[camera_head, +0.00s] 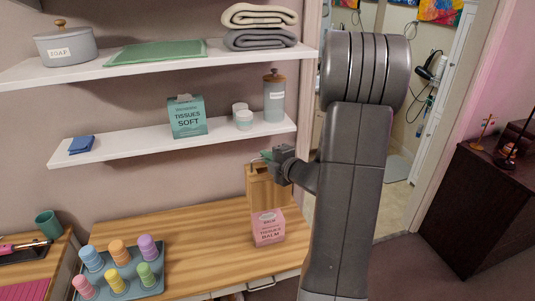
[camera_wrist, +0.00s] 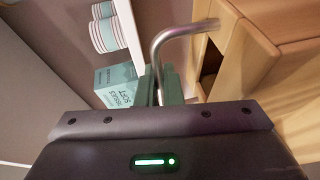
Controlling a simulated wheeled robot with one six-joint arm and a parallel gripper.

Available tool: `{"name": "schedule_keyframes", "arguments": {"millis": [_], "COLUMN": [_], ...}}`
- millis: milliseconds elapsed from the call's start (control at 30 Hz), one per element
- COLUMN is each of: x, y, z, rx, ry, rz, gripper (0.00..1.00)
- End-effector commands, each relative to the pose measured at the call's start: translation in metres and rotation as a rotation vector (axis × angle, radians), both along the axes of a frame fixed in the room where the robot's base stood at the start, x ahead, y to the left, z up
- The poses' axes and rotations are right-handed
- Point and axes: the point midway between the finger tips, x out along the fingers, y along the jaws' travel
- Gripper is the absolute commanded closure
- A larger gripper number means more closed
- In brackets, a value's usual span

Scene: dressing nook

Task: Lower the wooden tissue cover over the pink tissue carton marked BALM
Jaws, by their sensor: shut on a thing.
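The wooden tissue cover (camera_head: 264,190) hangs upright above the wooden counter; its wood also fills the right of the wrist view (camera_wrist: 275,45). My gripper (camera_head: 268,156) is shut on the cover's bent metal handle (camera_wrist: 178,33), which runs between the green fingers (camera_wrist: 165,88). The pink tissue carton marked BALM (camera_head: 269,230) stands upright on the counter directly below the cover in the head view. The cover's lower edge meets or overlaps the carton's top in the picture; I cannot tell whether they touch. The carton is not distinguishable in the wrist view.
A shelf (camera_head: 120,148) above the counter (camera_head: 200,225) holds a teal SOFT carton (camera_head: 187,117), white jars and a canister (camera_head: 275,97). A blue tray (camera_head: 150,288) with several coloured pegs stands at the counter's left. Bare counter lies between tray and pink carton.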

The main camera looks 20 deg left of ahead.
Motion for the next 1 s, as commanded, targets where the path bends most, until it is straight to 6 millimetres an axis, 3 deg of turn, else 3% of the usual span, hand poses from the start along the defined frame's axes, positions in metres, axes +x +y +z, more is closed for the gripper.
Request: {"name": "schedule_keyframes", "arguments": {"millis": [100, 400, 1000], "x": [0.000, 0.000, 0.000], "y": [0.000, 0.000, 0.000], "z": [-0.016, -0.041, -0.043], "rx": [0.001, 0.001, 0.001], "ry": [0.001, -0.001, -0.001], "rz": [0.000, -0.001, -0.001], "gripper": [1.00, 1.00, 1.00]}}
